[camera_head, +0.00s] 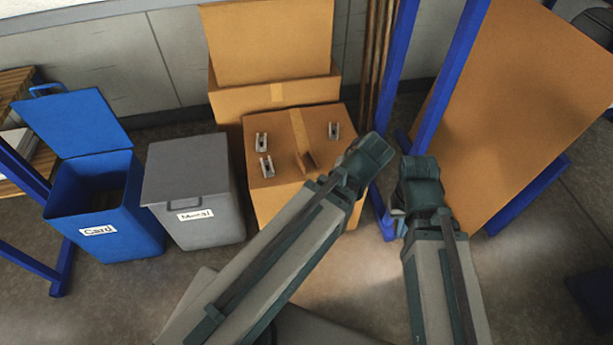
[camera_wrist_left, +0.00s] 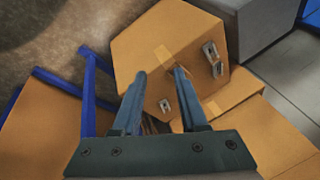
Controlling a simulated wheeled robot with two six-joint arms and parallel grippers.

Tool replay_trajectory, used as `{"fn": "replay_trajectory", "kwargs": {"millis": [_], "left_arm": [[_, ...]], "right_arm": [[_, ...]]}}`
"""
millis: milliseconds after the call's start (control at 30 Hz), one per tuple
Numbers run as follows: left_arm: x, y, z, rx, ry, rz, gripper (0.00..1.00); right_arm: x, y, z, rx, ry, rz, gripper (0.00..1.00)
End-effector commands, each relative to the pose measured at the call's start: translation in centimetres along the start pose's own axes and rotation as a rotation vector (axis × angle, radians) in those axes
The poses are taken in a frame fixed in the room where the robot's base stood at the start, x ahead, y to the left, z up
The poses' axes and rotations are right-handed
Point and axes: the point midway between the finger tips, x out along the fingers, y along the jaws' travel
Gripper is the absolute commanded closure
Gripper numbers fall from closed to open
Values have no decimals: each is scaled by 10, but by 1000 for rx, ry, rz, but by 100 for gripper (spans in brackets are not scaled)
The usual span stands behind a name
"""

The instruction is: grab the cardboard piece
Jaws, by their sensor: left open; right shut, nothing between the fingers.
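The cardboard piece (camera_head: 307,162) is a small bent brown piece on top of a cardboard box (camera_head: 285,195) in the head view. It lies just left of my left arm's wrist.
Three metal brackets (camera_head: 334,130) share the box top. A blue bin (camera_head: 120,235) labelled Card has its lid up. A grey bin (camera_head: 195,205) labelled Metal has its lid down. Larger boxes (camera_head: 265,45) stand behind. Blue posts (camera_head: 440,90) and a large brown panel (camera_head: 520,110) are at the right.

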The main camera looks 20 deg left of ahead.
Motion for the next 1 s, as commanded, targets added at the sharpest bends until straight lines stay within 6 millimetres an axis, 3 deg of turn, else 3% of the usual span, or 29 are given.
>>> {"fn": "replay_trajectory", "kwargs": {"millis": [33, 500, 700, 800, 1000], "left_arm": [[36, 3, -1, -52, 36, -28, 57], [176, -25, -45, -488, 432, -205, 57], [217, -33, -59, -618, 597, -224, 57], [229, -35, -64, -661, 660, -224, 57], [240, -39, -71, -707, 734, -219, 57]], "right_arm": [[38, -4, -2, -1, 0, 0, 100], [202, -19, -12, -4, 2, 2, 100], [260, -24, -16, -6, 3, 3, 100], [280, -26, -17, -6, 3, 3, 100], [300, -28, -18, -7, 4, 3, 100]]}}
